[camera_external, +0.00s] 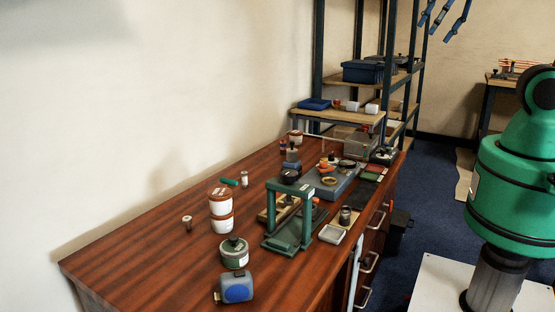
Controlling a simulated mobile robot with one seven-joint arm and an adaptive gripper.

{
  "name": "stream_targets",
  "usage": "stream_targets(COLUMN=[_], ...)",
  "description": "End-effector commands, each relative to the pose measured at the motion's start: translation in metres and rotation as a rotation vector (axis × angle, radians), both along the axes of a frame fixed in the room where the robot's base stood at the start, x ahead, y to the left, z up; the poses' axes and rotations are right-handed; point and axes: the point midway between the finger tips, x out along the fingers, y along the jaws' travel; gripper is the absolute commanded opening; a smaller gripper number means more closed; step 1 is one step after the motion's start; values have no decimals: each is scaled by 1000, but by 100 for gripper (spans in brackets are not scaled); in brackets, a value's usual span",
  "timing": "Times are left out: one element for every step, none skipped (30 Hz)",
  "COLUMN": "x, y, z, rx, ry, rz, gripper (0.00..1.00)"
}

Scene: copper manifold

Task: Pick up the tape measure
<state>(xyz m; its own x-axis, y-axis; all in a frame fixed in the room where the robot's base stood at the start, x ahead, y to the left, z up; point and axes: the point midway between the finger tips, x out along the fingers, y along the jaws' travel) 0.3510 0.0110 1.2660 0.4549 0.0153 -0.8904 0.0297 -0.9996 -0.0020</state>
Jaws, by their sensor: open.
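The tape measure (237,287) is a grey and blue case standing at the near end of the brown wooden workbench (140,262). It is in plain view, with nothing on top of it. Blue, jointed fingers that look like my gripper (446,18) hang at the top edge of the view, spread apart and empty. The rest of the gripper is cut off by the frame. It is high up and well away from the tape measure.
A green round tin (234,253) stands just behind the tape measure. Stacked white tubs (221,210) and a green press-like frame (290,215) stand farther back. Several small items crowd the far bench. The bench's left part is mostly clear. Shelving (345,112) stands behind.

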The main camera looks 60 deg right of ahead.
Motion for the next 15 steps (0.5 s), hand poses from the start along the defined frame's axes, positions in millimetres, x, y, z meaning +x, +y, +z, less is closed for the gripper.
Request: stream_targets(x=[8, 13, 21, 26, 32, 40, 46, 52, 60, 66, 73, 81, 87, 93, 101], y=[4, 7, 11, 14, 17, 22, 25, 29, 34, 38, 42, 48, 52, 57, 63], z=[4, 5, 8, 10, 12, 14, 15, 17, 19, 20, 21, 22, 23, 24, 24], rx=[1, 0, 1, 0, 1, 1, 1, 0, 1, 0, 0, 0, 0, -1, -2], ry=[8, 13, 18, 23, 28, 34, 40, 44, 50, 55, 60, 66, 71, 75, 82], rz=[12, 18, 26, 33, 41, 51, 58, 65, 75, 82, 90, 100, 107, 114, 124], gripper=[70, 70, 70, 70, 70, 70, 70, 70, 70, 70, 70, 70, 70, 70, 70])
